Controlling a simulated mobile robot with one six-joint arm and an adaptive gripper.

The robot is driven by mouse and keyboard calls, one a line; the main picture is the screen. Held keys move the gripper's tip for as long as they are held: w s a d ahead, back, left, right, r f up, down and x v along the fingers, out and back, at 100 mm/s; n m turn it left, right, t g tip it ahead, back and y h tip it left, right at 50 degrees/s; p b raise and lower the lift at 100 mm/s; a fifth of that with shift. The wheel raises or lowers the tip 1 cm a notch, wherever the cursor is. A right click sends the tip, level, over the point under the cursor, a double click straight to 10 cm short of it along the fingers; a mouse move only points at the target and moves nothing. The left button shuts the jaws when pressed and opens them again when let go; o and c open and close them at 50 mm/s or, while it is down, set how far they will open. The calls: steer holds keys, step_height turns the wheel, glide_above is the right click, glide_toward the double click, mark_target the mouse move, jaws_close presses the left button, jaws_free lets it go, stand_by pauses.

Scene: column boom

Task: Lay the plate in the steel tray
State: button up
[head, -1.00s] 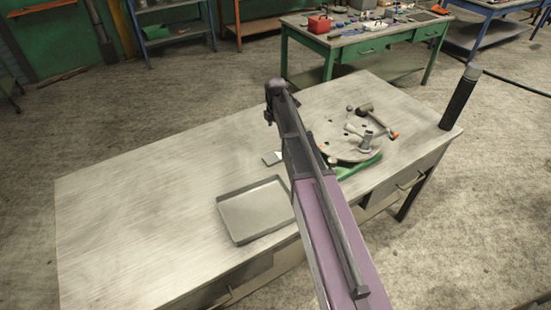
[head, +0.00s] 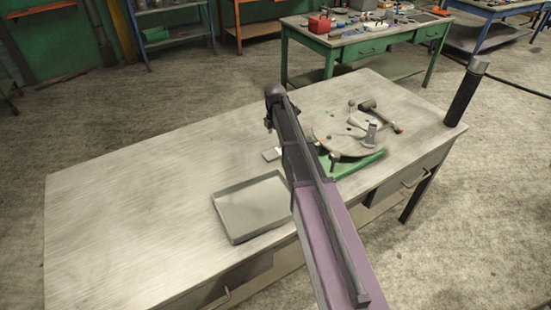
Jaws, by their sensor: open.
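The steel tray (head: 228,231) is a shallow grey rectangle with a low rim. It lies empty on the workbench, left of my arm. A small flat pale piece, which looks like the plate (head: 270,155), lies on the bench behind the tray. My arm hides its right end. My gripper (head: 268,123) is at the far end of my arm, beyond the tray and above the bench near the pale piece. Only a small dark part of it shows beside the arm; it is open, and I see nothing held.
A round holed disc (head: 335,126) on a green base (head: 362,165) stands right of my arm, with a hammer and other tools on it. A dark upright post (head: 462,98) stands at the bench's right corner. The bench's left half (head: 130,215) is clear.

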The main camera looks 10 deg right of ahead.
mark_target(275, 152)
steer(key=shift+f+b, duration=0.75)
steer(key=shift+f, duration=0.3)
steer(key=shift+a+f+b, duration=0.1)
steer(key=shift+f+b, duration=2.5)
steer(key=shift+c, duration=0.2)
steer(key=c, duration=1.1)
steer(key=shift+r, duration=0.2)
step_height(275, 152, up, 10)
steer(key=p, duration=1)
steer(key=shift+f, duration=0.15)
